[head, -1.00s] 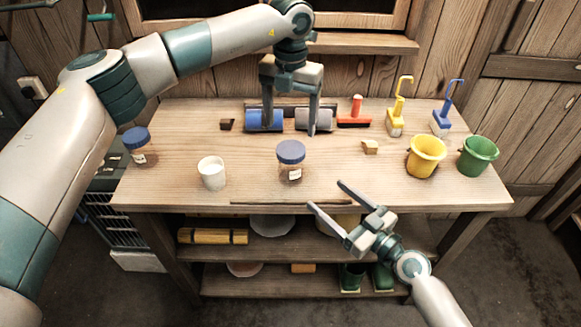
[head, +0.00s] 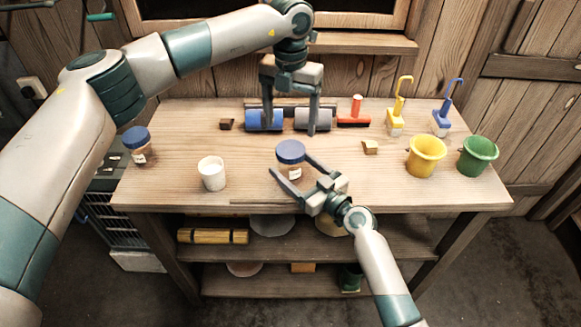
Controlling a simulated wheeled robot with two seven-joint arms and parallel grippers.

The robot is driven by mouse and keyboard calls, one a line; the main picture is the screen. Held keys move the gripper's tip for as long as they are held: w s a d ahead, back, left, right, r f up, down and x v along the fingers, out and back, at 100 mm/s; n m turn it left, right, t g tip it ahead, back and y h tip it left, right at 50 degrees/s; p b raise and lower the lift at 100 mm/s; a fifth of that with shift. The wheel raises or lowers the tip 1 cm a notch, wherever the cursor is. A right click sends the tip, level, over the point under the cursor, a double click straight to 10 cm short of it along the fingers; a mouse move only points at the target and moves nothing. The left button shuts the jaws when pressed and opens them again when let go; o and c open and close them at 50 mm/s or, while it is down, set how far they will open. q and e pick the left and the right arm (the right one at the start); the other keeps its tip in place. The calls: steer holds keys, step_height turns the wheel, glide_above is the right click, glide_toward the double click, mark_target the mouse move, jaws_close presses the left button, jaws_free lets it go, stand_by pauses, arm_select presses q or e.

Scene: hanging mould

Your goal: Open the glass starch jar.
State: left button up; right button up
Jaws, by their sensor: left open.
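A glass jar with a blue lid (head: 291,152) and a pale label stands upright near the middle of the bench. A second blue-lidded jar (head: 138,146) with brownish contents stands at the bench's left end. The labels are too small to read, so I cannot tell which holds starch. My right gripper (head: 290,163) is open, with its fingers on either side of the middle jar; I cannot tell whether they touch it. My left gripper (head: 290,130) is open and points down behind that jar, in front of the rollers, holding nothing visible.
A white cup (head: 212,173) stands left of the middle jar. Blue (head: 264,120) and grey (head: 314,119) rollers lie behind. A small wooden block (head: 370,147), yellow bucket (head: 426,156) and green bucket (head: 478,155) are to the right. A thin stick (head: 262,202) lies along the front edge.

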mark_target(291, 148)
steer(key=shift+w+a, duration=0.35)
steer(key=shift+w, duration=0.05)
steer(key=shift+c, duration=0.3)
jaws_close()
arm_select(q)
steer(key=m, duration=2)
steer(key=shift+m, duration=0.3)
steer(key=m, duration=0.6)
steer(key=shift+f, duration=4)
